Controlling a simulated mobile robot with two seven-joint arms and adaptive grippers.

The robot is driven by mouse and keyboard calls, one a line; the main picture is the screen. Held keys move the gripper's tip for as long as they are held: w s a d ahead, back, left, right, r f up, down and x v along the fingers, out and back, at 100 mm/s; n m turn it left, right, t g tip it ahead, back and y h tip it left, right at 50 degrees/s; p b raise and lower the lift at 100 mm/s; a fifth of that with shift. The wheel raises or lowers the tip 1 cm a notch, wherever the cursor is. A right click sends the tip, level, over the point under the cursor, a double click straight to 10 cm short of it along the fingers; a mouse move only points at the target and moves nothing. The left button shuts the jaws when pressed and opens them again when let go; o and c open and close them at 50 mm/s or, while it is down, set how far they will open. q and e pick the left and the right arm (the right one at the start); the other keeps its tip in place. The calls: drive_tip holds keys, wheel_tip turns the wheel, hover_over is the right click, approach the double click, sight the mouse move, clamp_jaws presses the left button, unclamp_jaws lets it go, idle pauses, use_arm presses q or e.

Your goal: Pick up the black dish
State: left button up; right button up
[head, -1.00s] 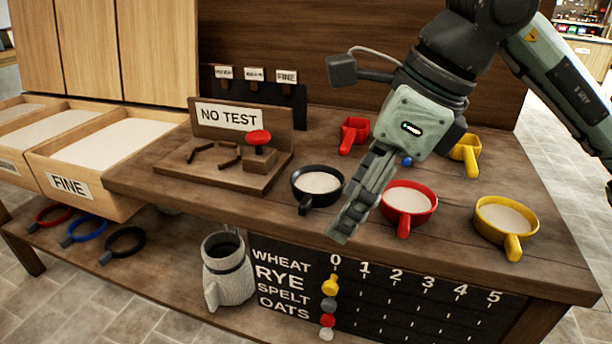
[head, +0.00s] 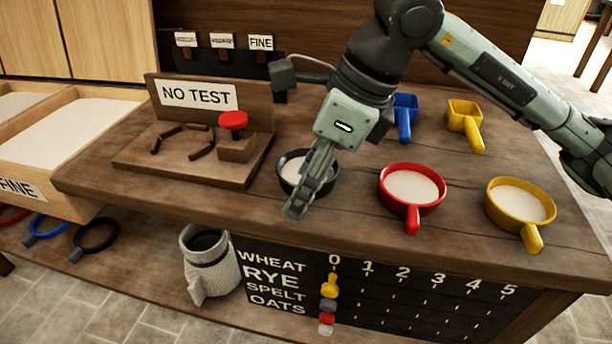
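The black dish (head: 288,176), holding pale flour, stands on the wooden bench in the head view. Its handle and part of its front are hidden behind my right gripper (head: 297,208). The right gripper's fingers point down and to the left across the dish's front right side. I see the fingers nearly edge-on, so I cannot tell whether they are apart or touching the handle. My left gripper is not in view.
A red dish (head: 412,187) and a yellow dish (head: 518,203) with flour stand to the right. A blue scoop (head: 403,118) and a yellow scoop (head: 466,122) lie behind. A wooden test stand (head: 190,165) with a red knob (head: 233,120) is left of the black dish.

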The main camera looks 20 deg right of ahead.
drive_tip(key=shift+w+a+f, duration=0.15)
drive_tip(key=shift+a+f, duration=0.15)
drive_tip(key=shift+f, duration=0.35)
drive_tip(key=c, duration=1.4)
clamp_jaws()
drive_tip(key=shift+r, duration=0.15)
